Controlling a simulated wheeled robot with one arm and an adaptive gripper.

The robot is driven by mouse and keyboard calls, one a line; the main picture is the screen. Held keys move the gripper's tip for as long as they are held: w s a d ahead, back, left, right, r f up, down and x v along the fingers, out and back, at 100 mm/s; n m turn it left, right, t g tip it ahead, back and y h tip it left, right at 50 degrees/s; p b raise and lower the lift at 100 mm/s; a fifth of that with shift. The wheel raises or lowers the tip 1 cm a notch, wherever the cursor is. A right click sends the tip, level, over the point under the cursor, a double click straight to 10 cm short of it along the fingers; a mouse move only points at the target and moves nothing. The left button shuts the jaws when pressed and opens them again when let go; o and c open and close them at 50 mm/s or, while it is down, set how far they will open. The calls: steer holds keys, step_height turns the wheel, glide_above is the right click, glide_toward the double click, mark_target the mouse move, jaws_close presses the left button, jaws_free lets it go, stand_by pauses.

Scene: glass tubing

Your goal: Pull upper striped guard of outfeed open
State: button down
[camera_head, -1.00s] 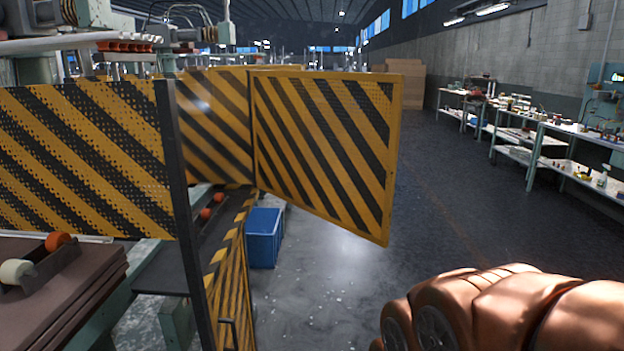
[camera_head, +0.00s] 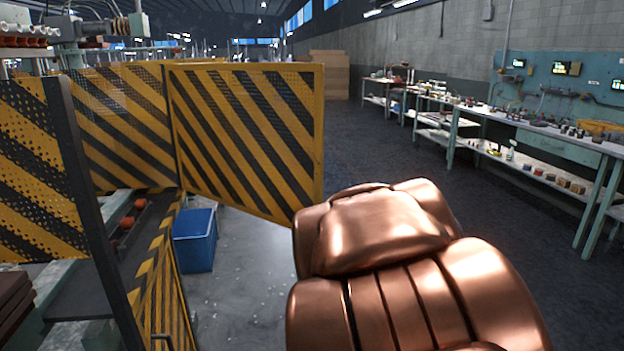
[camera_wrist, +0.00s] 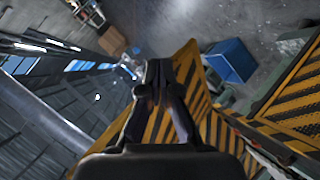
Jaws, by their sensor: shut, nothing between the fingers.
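The upper striped guard (camera_head: 245,135) is a yellow and black perforated panel. In the head view it stands swung out from the machine into the aisle, left of my copper-coloured arm. In the wrist view the striped panel (camera_wrist: 186,78) lies just behind and beside my gripper (camera_wrist: 153,70). The gripper's fingers are together and hold nothing. I cannot tell whether they touch the panel. In the head view my arm is in front of the panel's lower right corner, and the gripper is hidden.
A lower striped panel (camera_head: 160,290) with a handle stands below at left. A blue bin (camera_head: 195,240) sits on the floor by the machine, also visible in the wrist view (camera_wrist: 231,60). Workbenches (camera_head: 545,140) line the right wall. The aisle floor (camera_head: 365,145) between is clear.

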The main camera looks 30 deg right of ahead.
steer(key=w+d+r+n+t, duration=0.4)
steer(key=w+d+r, duration=0.1)
steer(key=r, duration=0.1)
steer(key=n+t+y+p, duration=0.1)
steer(key=n+t+y, duration=0.4)
steer(key=n+y, duration=0.7)
glide_toward(312, 177)
steer(key=w+a+r+n+h, duration=0.1)
steer(key=w+a, duration=0.5)
steer(key=a, duration=0.1)
steer(key=shift+w+d+r, duration=0.1)
steer(key=shift+w+d, duration=0.2)
steer(key=shift+d, duration=0.25)
steer(key=shift+w+d+p, duration=0.25)
steer(key=shift+d+p, duration=0.05)
steer(key=shift+d, duration=0.3)
steer(key=shift+w+d+p, duration=0.25)
steer(key=shift+d, duration=0.3)
